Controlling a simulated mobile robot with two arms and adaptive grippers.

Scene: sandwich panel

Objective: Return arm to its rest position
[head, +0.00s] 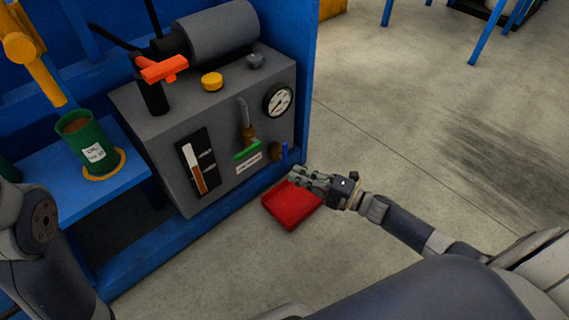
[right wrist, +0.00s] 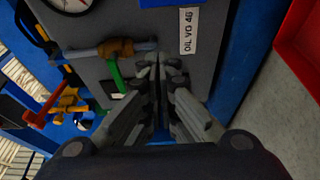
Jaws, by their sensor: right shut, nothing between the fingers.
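My right gripper (head: 300,178) is shut and empty, above the red tray (head: 290,208) in the head view, close to the lower right corner of the grey machine box (head: 150,150). In the right wrist view its closed fingers (right wrist: 160,75) point at the box front, near a brass valve (right wrist: 114,48) with a green handle (right wrist: 115,75). I cannot tell whether the fingertips touch the box. My right arm reaches in from the lower right. Part of my left arm shows at the lower left; its gripper is out of the picture.
The box carries a pressure gauge (head: 278,100), a yellow cap (head: 212,81) and an orange-red handle (head: 163,69). A green oil can (head: 87,145) stands on a blue shelf (head: 75,190). A blue frame post (head: 305,75) stands right of the box. Concrete floor (head: 420,120) lies open to the right.

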